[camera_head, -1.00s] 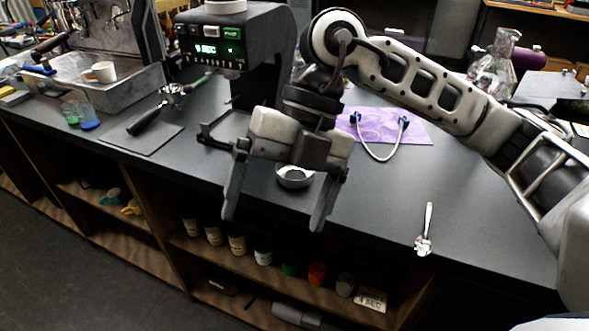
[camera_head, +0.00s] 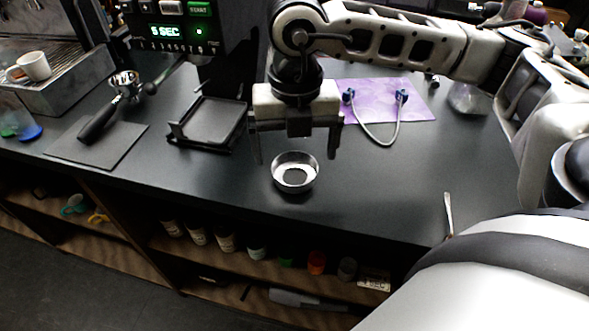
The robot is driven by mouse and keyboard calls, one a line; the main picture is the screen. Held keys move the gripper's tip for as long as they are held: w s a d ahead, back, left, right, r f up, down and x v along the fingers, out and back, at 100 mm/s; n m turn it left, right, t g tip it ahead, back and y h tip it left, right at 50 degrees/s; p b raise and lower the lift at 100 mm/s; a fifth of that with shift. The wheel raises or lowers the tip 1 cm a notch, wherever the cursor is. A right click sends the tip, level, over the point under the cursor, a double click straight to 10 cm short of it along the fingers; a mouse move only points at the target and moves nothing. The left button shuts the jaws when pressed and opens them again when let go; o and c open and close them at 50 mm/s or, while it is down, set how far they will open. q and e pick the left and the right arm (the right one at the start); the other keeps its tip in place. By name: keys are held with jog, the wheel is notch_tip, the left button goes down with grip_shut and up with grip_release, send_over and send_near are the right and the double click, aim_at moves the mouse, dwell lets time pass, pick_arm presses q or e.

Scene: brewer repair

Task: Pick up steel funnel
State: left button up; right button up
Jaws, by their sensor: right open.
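The steel funnel (camera_head: 295,172) is a shallow, round, shiny metal ring lying on the dark counter, near the middle of the view. My right gripper (camera_head: 296,152) is above and just behind it in the picture, pointing down. Its two fingers are spread wide, one to each side, with nothing between them. Whether the fingertips reach the funnel's height I cannot tell. My left gripper is not in view.
A grinder with a black tray (camera_head: 212,122) stands left of the funnel. A portafilter (camera_head: 108,108) lies on a dark mat (camera_head: 98,143). A purple cloth (camera_head: 366,101) with a looped tube lies behind.

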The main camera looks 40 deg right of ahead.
aim_at(295, 181)
jog(key=shift+w+d+f+p, duration=0.15)
jog(key=shift+f+p, duration=0.2)
jog(key=shift+f, duration=1.15)
jog(key=shift+w+f+p, duration=0.1)
jog(key=shift+f+p, duration=0.2)
jog(key=shift+f, duration=1.15)
jog(key=c, duration=1)
